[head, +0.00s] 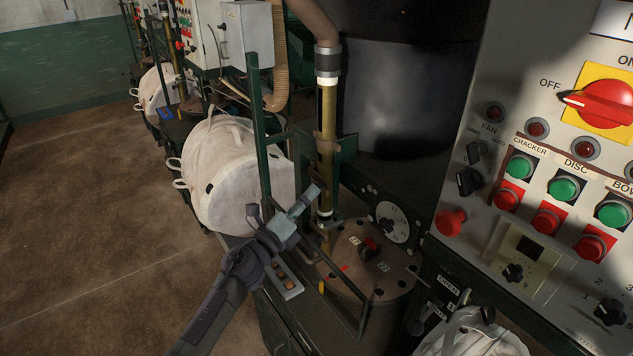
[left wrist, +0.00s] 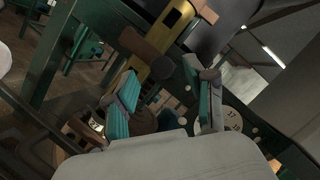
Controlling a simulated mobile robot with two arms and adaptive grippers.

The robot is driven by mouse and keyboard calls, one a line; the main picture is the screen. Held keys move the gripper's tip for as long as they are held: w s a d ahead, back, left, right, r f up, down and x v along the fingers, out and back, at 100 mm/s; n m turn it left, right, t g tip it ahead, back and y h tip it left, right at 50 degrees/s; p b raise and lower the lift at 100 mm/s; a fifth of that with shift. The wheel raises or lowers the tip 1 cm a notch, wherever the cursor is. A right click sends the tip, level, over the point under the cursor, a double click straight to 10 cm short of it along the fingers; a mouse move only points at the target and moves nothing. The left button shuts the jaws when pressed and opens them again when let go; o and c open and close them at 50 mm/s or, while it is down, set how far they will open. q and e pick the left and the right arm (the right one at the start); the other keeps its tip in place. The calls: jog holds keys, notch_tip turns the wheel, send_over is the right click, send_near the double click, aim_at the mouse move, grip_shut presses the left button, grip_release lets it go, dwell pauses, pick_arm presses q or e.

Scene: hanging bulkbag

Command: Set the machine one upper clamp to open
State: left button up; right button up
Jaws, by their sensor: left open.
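My left gripper (head: 284,213) is open and empty in front of the green frame of the near machine. In the left wrist view its two teal-padded fingers (left wrist: 168,105) stand apart with nothing between them. A red-and-black switch (head: 370,248) with a small label on each side sits on a round brown plate, to the right of the gripper and apart from it. Dark labels (head: 449,285) are on the machine's front edge, with a dark handle (head: 416,326) below them. I cannot tell which control is the upper clamp. My right gripper is not in view.
A control panel (head: 540,130) with red and green buttons fills the right. A brown-and-yellow pipe (head: 326,150) and green frame posts (head: 258,130) stand close to the gripper. White bags (head: 232,180) hang behind. The brown floor (head: 90,220) at left is clear.

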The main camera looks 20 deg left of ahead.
pick_arm(q)
jog(key=shift+x, duration=2)
jog(key=shift+s+r, duration=0.1)
jog(key=c, duration=0.9)
jog(key=shift+s+r, duration=0.1)
jog(key=shift+s, duration=0.05)
grip_shut()
